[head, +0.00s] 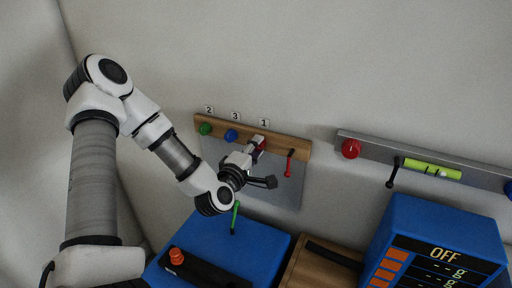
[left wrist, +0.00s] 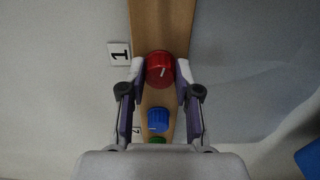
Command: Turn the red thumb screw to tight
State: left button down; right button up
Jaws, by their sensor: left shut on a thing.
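The red thumb screw (left wrist: 160,68), a round ribbed knob with a white pointer line, sits on the wooden rail (left wrist: 160,22) beside a label "1". In the left wrist view its line is nearly upright, tilted a little to the right. My left gripper (left wrist: 161,76) is shut on it, one finger on each side. In the head view my left gripper (head: 257,147) is at the rail under label "1" (head: 264,122), and it hides most of the red screw. My right gripper does not show.
Blue (head: 231,135) and green (head: 205,129) knobs share the rail, with a red lever (head: 289,163) to the right. A grey rail (head: 376,150) carries another red knob (head: 351,149) and a level vial (head: 432,168). Blue boxes (head: 262,247) stand below.

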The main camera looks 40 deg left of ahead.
pick_arm(q)
jog(key=shift+w+r+m+p, duration=0.1)
jog(key=shift+m+p, duration=2.6)
jog(key=shift+m, duration=5.4)
jog(key=shift+w+m+p, duration=0.1)
jog(key=shift+m+p, duration=2.55)
jog(key=shift+m, duration=5.45)
jog(key=c, duration=0.8)
grip_release()
jog(key=shift+a, duration=0.1)
